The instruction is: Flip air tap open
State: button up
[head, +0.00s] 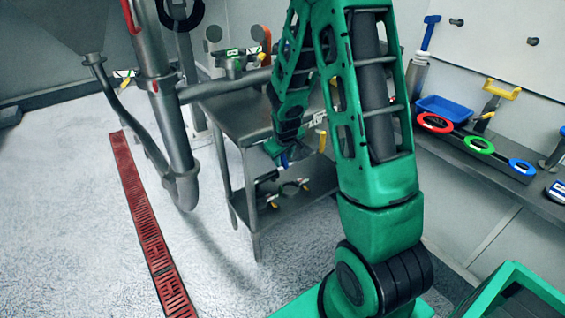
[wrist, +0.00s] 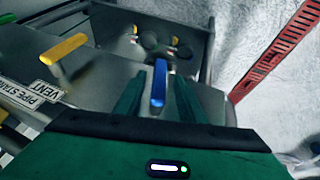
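A blue lever handle (wrist: 159,84) shows in the middle of the wrist view. A yellow lever handle (wrist: 62,48) is to its left, near labels reading "VENT" (wrist: 43,89) and "PIPE STA…" (wrist: 28,97). No label marks either handle as the air tap. My gripper (wrist: 162,76) is open, its two green fingers apart, with the blue handle between them in the picture. A gap shows on each side of the handle; I cannot tell its depth relative to the fingertips. In the head view, my arm partly hides the handles; a small blue part (head: 284,160) shows below my gripper.
A metal table (head: 240,125) with a lower shelf (head: 262,206) holding fittings stands beyond my arm. Large grey pipes (head: 165,110) rise at the left, beside a red floor grate (head: 145,225). A right-hand shelf holds a blue bin (head: 445,107) and coloured rings.

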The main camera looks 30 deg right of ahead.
aim_at(284, 161)
jog(key=shift+x, duration=2.1)
jog(key=shift+c, duration=0.6)
grip_shut()
